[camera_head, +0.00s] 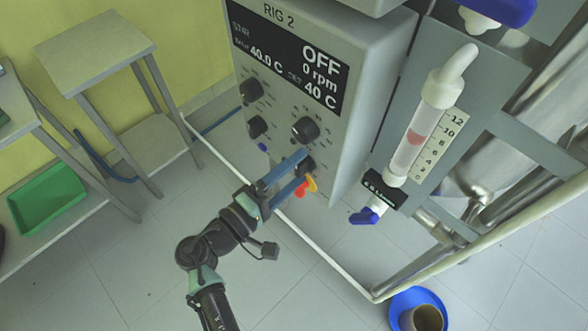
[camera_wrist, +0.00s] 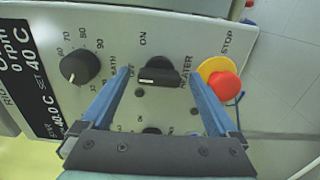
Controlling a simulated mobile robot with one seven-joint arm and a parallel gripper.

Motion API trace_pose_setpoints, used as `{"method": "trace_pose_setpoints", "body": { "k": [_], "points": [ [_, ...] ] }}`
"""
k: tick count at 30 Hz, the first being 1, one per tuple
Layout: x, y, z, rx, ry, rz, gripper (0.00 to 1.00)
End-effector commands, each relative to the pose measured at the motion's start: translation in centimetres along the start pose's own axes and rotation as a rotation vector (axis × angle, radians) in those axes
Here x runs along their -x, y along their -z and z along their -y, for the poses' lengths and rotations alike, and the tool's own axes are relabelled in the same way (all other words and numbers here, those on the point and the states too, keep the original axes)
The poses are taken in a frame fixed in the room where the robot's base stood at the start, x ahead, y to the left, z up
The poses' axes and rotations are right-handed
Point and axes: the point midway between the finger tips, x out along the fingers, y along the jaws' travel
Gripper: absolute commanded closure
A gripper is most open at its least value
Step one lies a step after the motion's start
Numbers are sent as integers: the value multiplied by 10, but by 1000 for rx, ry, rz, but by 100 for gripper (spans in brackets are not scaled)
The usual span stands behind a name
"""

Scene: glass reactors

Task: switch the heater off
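The heater switch (camera_wrist: 160,73) is a black knob with a horizontal grip bar, labelled ON above, OFF to the left and HEATER to the right in the wrist view. A pale mark shows near its left end, towards OFF. In the head view the knob (camera_head: 307,165) is partly hidden by my fingers. My gripper (camera_wrist: 161,76) is open, with blue fingers on either side of the knob and visible gaps to it. It also shows at the panel in the head view (camera_head: 304,170). Contact with the panel cannot be told.
The red stop button (camera_wrist: 223,86) on its yellow ring is close beside my right finger. Another dial (camera_wrist: 80,67) is to the left. The RIG 2 display (camera_head: 290,60) reads OFF, 0 rpm, 40 C. A glass column (camera_head: 418,130) stands right of the box.

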Motion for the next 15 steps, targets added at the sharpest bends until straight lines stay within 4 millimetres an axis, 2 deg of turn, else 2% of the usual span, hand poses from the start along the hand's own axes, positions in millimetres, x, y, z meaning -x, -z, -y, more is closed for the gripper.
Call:
{"method": "trace_pose_setpoints", "body": {
  "k": [11, 15],
  "points": [
    [0, 0, -1, -3, -1, 0, 5],
    [9, 1, 0, -3, -1, -1, 5]
  ]
}}
